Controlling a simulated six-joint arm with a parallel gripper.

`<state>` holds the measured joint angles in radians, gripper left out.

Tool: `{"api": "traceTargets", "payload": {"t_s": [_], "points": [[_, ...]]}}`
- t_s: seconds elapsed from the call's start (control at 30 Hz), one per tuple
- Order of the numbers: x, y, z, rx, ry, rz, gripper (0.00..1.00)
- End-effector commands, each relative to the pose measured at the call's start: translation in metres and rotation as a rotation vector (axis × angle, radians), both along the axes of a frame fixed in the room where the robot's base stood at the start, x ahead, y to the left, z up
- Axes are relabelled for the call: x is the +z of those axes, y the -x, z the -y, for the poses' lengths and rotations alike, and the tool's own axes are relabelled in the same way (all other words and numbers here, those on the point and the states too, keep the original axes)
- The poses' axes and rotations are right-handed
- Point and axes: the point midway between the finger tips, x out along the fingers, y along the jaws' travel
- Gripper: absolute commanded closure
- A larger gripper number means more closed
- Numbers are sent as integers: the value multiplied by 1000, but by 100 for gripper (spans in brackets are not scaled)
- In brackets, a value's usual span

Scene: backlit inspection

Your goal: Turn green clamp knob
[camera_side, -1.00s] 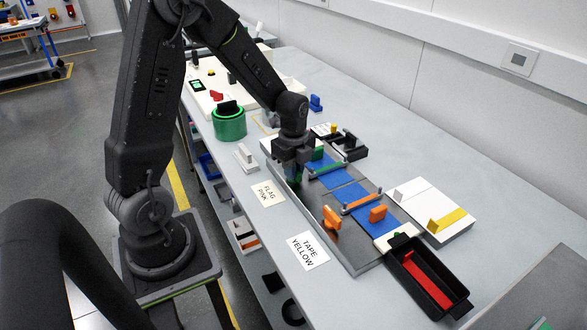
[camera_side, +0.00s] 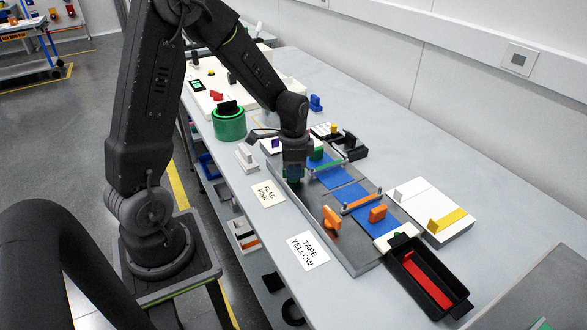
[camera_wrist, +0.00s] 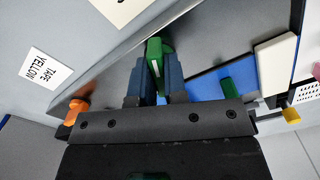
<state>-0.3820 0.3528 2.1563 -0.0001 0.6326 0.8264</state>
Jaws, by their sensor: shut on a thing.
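The green clamp knob (camera_wrist: 155,52) shows in the wrist view between the two fingers of my gripper (camera_wrist: 154,75), which is shut on it. It has a pale line along its top and stands on the grey metal plate. In the side view my gripper (camera_side: 294,180) points down at the plate's near left part and mostly hides the knob. A green clamp bar (camera_side: 327,167) lies across a blue pad beside it, with a green block (camera_side: 317,154) behind.
An orange knob (camera_side: 331,217), orange bar (camera_side: 362,202) and orange block (camera_side: 378,213) are on the same plate. A black bin (camera_side: 408,278) with a red piece stands at its right end. Paper labels (camera_side: 308,251) lie in front. A green round container (camera_side: 229,124) stands left.

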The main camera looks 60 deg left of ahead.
Motion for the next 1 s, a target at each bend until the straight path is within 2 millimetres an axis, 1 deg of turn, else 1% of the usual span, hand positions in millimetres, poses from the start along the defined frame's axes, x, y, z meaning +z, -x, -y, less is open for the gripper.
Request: {"api": "traceTargets", "payload": {"t_s": [0.2,0.5,0.7,1.0], "points": [[1,0,0,188,-1,1,100],[1,0,0,373,-1,1,100],[1,0,0,436,-1,1,100],[1,0,0,463,0,1,100]]}}
